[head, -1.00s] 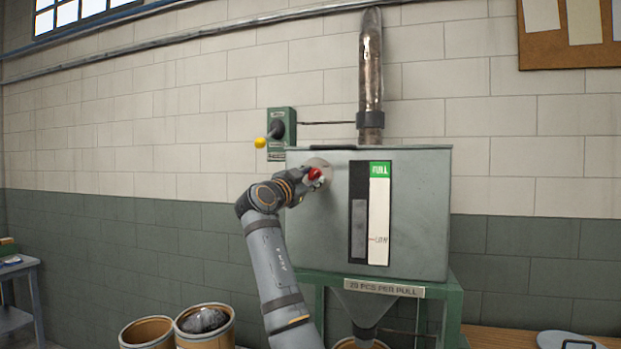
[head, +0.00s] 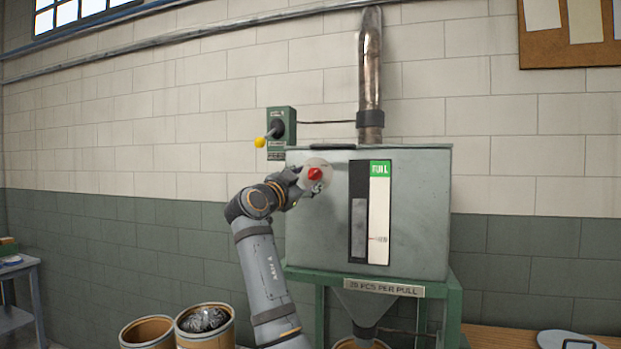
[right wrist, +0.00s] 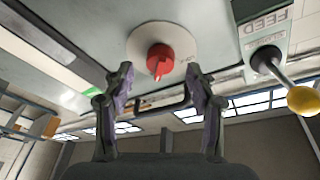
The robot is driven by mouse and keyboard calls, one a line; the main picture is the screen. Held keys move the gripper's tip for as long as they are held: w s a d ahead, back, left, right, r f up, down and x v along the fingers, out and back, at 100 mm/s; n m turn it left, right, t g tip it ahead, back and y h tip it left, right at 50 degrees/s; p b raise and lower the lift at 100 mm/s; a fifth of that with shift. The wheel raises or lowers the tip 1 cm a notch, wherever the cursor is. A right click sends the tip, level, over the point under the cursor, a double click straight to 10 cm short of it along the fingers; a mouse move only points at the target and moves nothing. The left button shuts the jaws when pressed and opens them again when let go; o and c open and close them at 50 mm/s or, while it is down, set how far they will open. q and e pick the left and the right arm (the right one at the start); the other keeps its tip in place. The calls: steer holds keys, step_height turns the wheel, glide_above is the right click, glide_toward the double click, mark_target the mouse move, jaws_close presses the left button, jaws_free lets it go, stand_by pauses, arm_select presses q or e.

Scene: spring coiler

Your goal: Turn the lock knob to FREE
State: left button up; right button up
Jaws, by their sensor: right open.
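The red lock knob (head: 315,174) sits on a pale round plate on the front of the grey hopper (head: 420,215), near its upper left corner. In the right wrist view the knob (right wrist: 160,60) shows a pointed end, and the lettering on its plate is too small to read. My right gripper (head: 309,182) is beside the knob, at its lower left in the head view. In the right wrist view the two fingers (right wrist: 160,84) are wide apart, empty, with the knob ahead between their tips and not gripped. My left gripper is out of view.
A green feed box (head: 281,122) with a yellow-balled lever (head: 260,142) is on the wall just left of the hopper. A metal pipe (head: 370,75) rises behind it. Two drums (head: 205,325) stand at the lower left.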

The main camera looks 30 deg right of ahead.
steer(key=v, duration=0.9)
steer(key=shift+a, duration=0.25)
steer(key=shift+s, duration=0.1)
